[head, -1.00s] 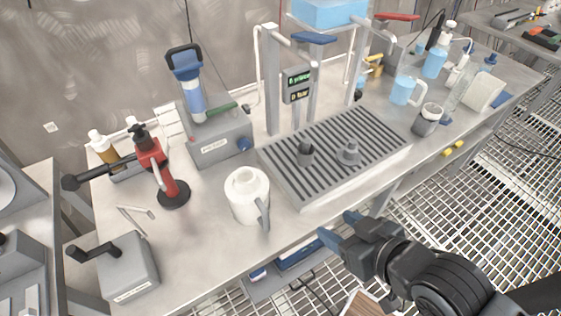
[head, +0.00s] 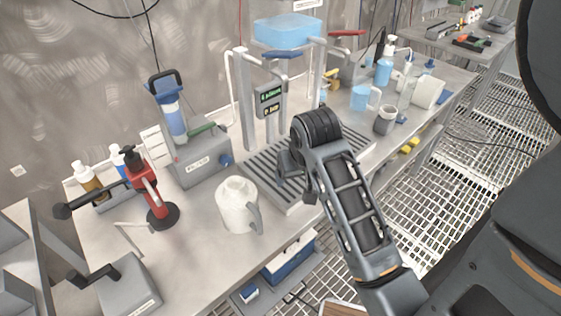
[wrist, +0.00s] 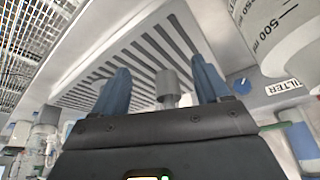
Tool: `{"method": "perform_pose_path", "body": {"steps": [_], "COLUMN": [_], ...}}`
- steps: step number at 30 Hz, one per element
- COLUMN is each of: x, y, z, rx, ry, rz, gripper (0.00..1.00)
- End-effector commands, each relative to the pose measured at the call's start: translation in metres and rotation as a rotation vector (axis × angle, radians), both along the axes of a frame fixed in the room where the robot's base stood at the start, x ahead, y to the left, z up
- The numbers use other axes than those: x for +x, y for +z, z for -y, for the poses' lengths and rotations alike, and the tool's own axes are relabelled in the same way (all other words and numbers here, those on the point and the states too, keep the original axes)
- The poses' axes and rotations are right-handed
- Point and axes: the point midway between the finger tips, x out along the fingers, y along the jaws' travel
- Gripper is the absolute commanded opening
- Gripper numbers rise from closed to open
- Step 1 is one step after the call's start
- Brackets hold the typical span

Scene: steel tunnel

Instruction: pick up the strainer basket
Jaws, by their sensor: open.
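A small grey cylindrical piece (wrist: 168,82), which I take to be the strainer basket, stands on the slotted drip tray (wrist: 88,68) in the wrist view. My gripper (wrist: 160,66) is open, its two blue-grey fingers on either side of the cylinder in the picture. The cylinder looks free of both fingers; I cannot tell how far beyond the tips it is.
A white pitcher (head: 238,205) stands close to the tray's left front; it also shows in the wrist view (wrist: 290,35). Behind the tray are a dispenser with a display (head: 270,100) and a grey filter unit (head: 200,155). A red lever tool (head: 150,190) stands further left.

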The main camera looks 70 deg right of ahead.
Motion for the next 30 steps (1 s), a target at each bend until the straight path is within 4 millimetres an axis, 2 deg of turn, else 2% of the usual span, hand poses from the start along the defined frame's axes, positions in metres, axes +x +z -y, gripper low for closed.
{"method": "perform_pose_path", "body": {"steps": [1, 6, 16, 21, 25, 30], "x": [0.006, 0.023, 0.037, 0.051, 0.053, 0.056], "y": [0.003, 0.002, 0.001, 0.002, -0.017, -0.027], "z": [0.01, 0.036, 0.057, 0.079, 0.084, 0.088], "rx": [-0.001, -0.002, -0.001, -0.003, 0.003, -0.001], "ry": [-0.002, -0.001, 0.001, 0.0, 0.0, 0.001], "rz": [0.002, 0.003, 0.001, 0.002, -0.002, 0.001], "gripper": [0.75, 0.75, 0.75, 0.75, 0.75, 0.75]}}
